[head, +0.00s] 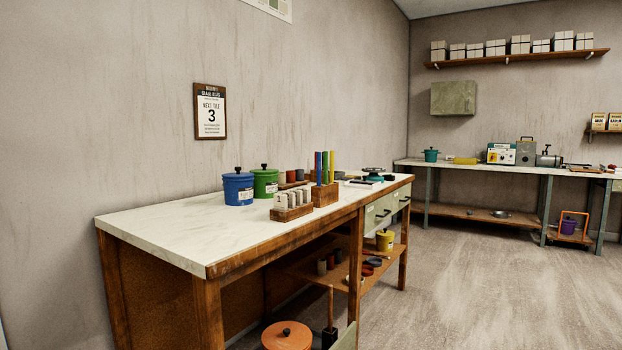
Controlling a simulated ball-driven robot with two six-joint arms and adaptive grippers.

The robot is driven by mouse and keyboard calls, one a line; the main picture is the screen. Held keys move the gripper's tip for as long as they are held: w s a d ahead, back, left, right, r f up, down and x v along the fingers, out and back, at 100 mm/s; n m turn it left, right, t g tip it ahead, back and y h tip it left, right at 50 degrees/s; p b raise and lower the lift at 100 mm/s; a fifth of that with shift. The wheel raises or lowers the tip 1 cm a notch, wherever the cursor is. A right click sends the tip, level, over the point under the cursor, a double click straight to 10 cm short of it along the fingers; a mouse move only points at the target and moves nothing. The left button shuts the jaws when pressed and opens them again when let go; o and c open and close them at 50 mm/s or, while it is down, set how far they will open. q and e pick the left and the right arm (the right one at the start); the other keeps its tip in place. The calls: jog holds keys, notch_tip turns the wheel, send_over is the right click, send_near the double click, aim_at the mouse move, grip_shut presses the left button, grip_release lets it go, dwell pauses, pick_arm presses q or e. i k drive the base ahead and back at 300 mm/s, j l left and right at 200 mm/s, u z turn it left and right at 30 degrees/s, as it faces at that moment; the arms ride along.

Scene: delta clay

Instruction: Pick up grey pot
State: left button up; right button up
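I cannot make out a grey pot in the head view. The lidded pots that show are a blue pot (238,188) and a green pot (265,181) on the near workbench (165,232). A teal pot (431,155) stands on the back bench, a yellow pot (385,240) on the near bench's lower shelf, and an orange-lidded pot (286,336) low under it, cut by the bottom edge. A purple pot (568,226) stands under the back bench. Neither of my grippers is in view.
The near bench also bears wooden holders with pale pegs (292,205) and coloured sticks (325,180); its left end is bare. A back bench (500,167) runs along the far wall with a grey machine (526,152). The floor (465,290) at the right is clear.

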aim_at(299, 173)
jog(key=i+l+z, duration=0.1)
jog(key=z, duration=0.3)
jog(key=i+l+z, duration=0.1)
jog(key=z, duration=0.35)
jog(key=i+z, duration=0.15)
jog(key=z, duration=0.25)
jog(key=i, duration=1.6)
jog(key=i+l, duration=0.1)
jog(key=i, duration=3.05)
jog(key=i+u, duration=0.1)
jog(key=u, duration=0.8)
jog(key=i+l+u, duration=0.1)
jog(key=u, duration=0.4)
jog(key=i+l+u, duration=0.1)
jog(key=u, duration=0.35)
jog(key=l+u, duration=0.1)
jog(key=u, duration=0.35)
